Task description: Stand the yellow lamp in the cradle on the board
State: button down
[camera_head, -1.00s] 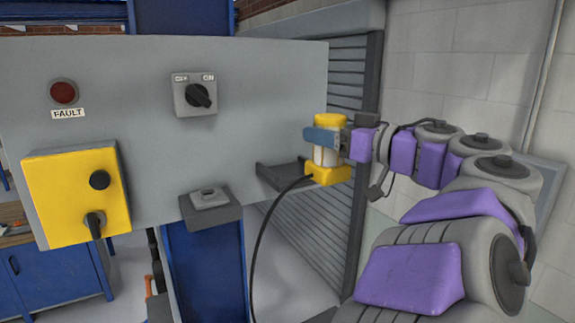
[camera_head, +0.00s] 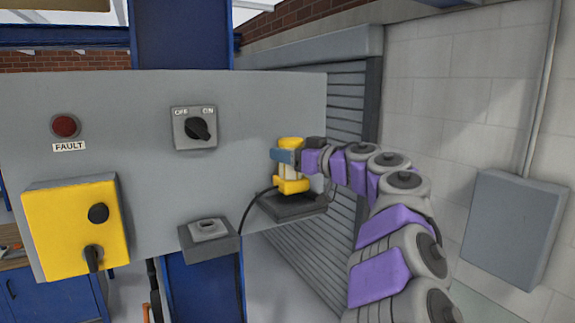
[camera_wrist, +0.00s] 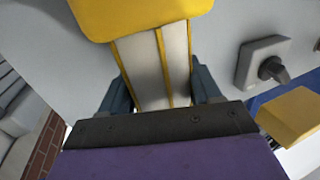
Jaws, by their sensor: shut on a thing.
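The yellow lamp (camera_head: 292,186) has a yellow cap and base with a pale middle. My gripper (camera_head: 284,156) is shut around its middle and holds it upright. In the wrist view the lamp (camera_wrist: 150,60) stands between the two blue-grey fingers (camera_wrist: 160,92), its yellow end toward the top. The dark shelf-like cradle (camera_head: 300,209) juts from the lower right of the grey board (camera_head: 255,110). The lamp's base is just above or on the cradle's back-left part; I cannot tell whether they touch. The lamp hides part of the cradle.
A rotary switch (camera_head: 195,128) and a red fault light (camera_head: 65,126) are on the board. A yellow box (camera_head: 75,228) with a knob and handle is at left. A grey block (camera_head: 209,240) juts out left of the cradle. A black cable (camera_head: 248,212) hangs from the lamp.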

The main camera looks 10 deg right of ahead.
aim_at(287, 166)
jog(key=shift+w+d+r, duration=0.1)
jog(key=shift+w+d, duration=0.15)
jog(key=shift+w, duration=0.05)
jog(key=f, duration=0.3)
jog(key=shift+a+b, duration=0.3)
jog(key=shift+b, duration=0.05)
jog(key=shift+a+f, duration=0.2)
jog(key=shift+f, duration=0.15)
jog(key=shift+d, duration=0.1)
jog(key=shift+c, duration=2)
grip_release()
jog(key=shift+d, duration=0.25)
jog(key=shift+o, duration=0.9)
jog(key=shift+a, duration=0.1)
jog(key=shift+a, duration=0.1)
